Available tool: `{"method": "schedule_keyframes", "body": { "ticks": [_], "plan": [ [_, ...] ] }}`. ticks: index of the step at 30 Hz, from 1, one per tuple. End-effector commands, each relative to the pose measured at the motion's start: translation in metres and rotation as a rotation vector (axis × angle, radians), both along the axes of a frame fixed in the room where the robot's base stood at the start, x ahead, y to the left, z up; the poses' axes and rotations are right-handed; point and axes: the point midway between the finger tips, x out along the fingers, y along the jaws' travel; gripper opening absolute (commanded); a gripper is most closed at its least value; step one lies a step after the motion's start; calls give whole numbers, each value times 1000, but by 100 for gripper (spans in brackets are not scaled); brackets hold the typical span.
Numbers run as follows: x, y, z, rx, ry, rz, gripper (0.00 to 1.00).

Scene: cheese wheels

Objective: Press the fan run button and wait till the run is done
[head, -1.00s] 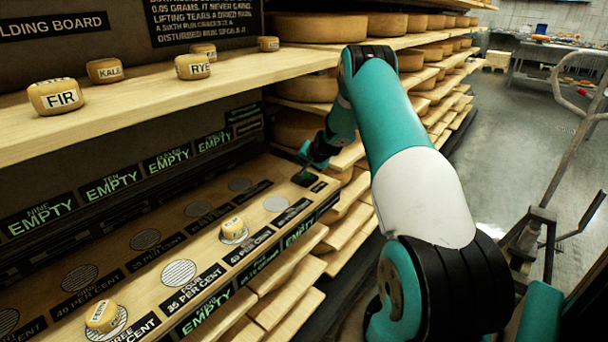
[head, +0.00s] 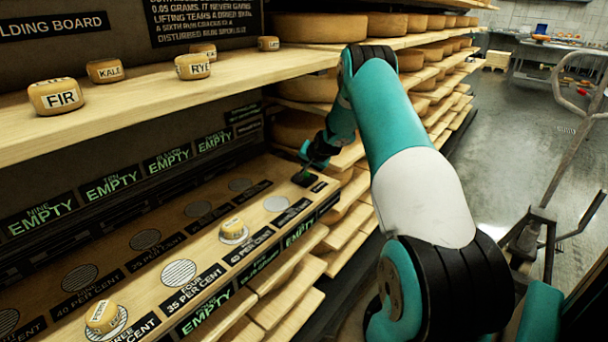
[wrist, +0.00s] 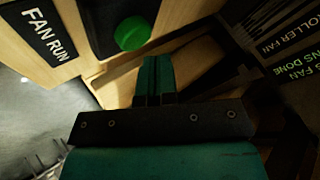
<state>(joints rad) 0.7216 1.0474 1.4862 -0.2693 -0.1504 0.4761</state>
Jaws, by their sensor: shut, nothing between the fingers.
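The fan run button is a green round knob (wrist: 132,33) on a dark base, beside a "FAN RUN" label (wrist: 48,32) in the wrist view. In the head view its dark base (head: 304,180) sits at the far right end of the lower shelf. My gripper (wrist: 151,62) is shut and empty, its fingertips just below the green button in the wrist picture. I cannot tell whether they touch it. In the head view my gripper (head: 308,164) is small, right over the button's base, and hides most of the button.
A dark panel (wrist: 290,50) with green text, partly reading "DONE", stands at the right of the wrist view. Small labelled cheeses (head: 235,228) sit on round spots of the lower shelf (head: 205,245). More stand on the upper shelf (head: 130,107). Large cheese wheels (head: 310,27) fill the racks behind.

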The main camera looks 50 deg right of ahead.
Motion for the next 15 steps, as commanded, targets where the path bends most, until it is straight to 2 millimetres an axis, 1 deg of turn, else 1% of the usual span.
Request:
{"method": "schedule_keyframes", "body": {
  "ticks": [8,15],
  "plan": [
    [0,0,-9,0,0,0,0],
    [0,0,-8,0,0,0,0]
  ]
}}
